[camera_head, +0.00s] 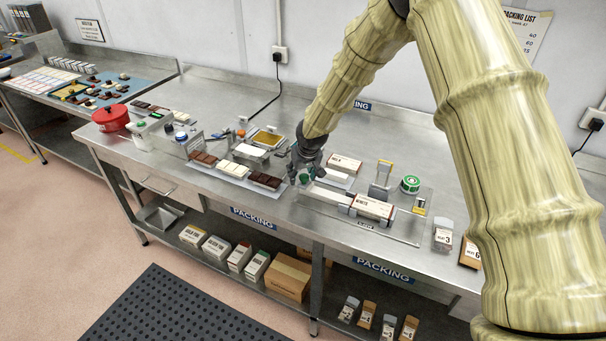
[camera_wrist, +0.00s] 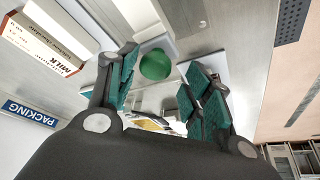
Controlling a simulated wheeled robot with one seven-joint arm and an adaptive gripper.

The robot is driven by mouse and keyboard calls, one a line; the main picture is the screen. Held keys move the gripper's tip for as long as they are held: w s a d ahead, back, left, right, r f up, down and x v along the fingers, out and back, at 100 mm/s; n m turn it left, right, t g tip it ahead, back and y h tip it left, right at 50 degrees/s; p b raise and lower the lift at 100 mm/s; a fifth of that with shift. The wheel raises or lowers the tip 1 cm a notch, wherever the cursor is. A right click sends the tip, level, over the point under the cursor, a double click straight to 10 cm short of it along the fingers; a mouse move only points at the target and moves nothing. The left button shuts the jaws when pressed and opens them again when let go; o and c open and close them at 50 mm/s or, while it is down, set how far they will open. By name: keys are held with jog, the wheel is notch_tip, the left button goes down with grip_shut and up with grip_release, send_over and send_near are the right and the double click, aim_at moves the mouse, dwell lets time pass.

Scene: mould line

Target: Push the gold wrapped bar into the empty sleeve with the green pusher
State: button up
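My gripper (camera_head: 306,174) is low over the bench at the left end of the packing fixture. In the wrist view its teal-padded fingers (camera_wrist: 160,80) stand apart, with the round green pusher knob (camera_wrist: 156,64) between and beyond their tips. Gaps show on both sides of the knob. In the head view, the green pusher (camera_head: 310,176) is partly hidden by the gripper. A box-shaped sleeve (camera_head: 371,207) labelled WHITE lies at the right end of a pale channel (camera_head: 328,196). A yellowish patch (camera_wrist: 150,124) shows between the fingers; I cannot tell whether it is the gold bar.
A MILK box (camera_head: 344,163) stands behind the channel. A tray of brown and white bars (camera_head: 234,169) lies to the left. The bench's front strip is clear.

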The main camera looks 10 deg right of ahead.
jog(key=shift+s+d, duration=0.1)
jog(key=shift+d, duration=0.05)
jog(key=shift+s+d+r, duration=0.1)
jog(key=shift+d+r, duration=0.1)
jog(key=v, duration=1.1)
jog(key=shift+a+r, duration=0.2)
jog(key=shift+r, duration=0.1)
